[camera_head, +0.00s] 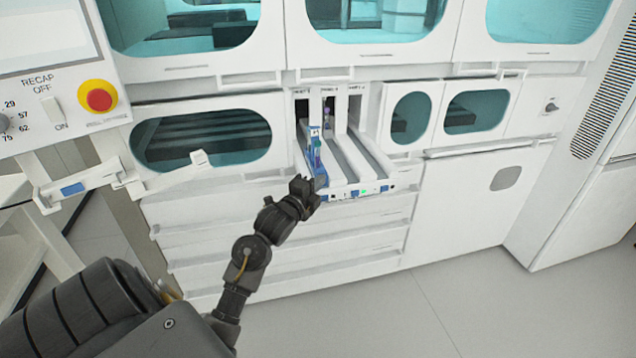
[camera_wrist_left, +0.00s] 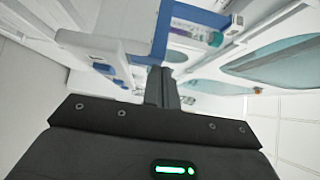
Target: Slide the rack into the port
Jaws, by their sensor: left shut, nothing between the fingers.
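The rack (camera_head: 316,157) is a narrow blue and white holder with a tube in it. It sits in the leftmost lane of the loading tray (camera_head: 375,189), which sticks out from the machine's white front. The port (camera_head: 302,108) is the dark slot at the back of that lane. My left gripper (camera_head: 314,184) is at the front end of the rack, its fingers shut with nothing between them. In the left wrist view the shut fingers (camera_wrist_left: 162,88) point at the blue rack (camera_wrist_left: 190,22), close to its end; I cannot tell whether they touch. My right gripper is not in view.
Two more lanes with slots lie to the right of the rack, and one slot (camera_head: 328,105) holds something purple. A control panel (camera_head: 65,85) with a red knob is at the left. White drawers (camera_head: 290,240) are below the tray, and the floor in front is clear.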

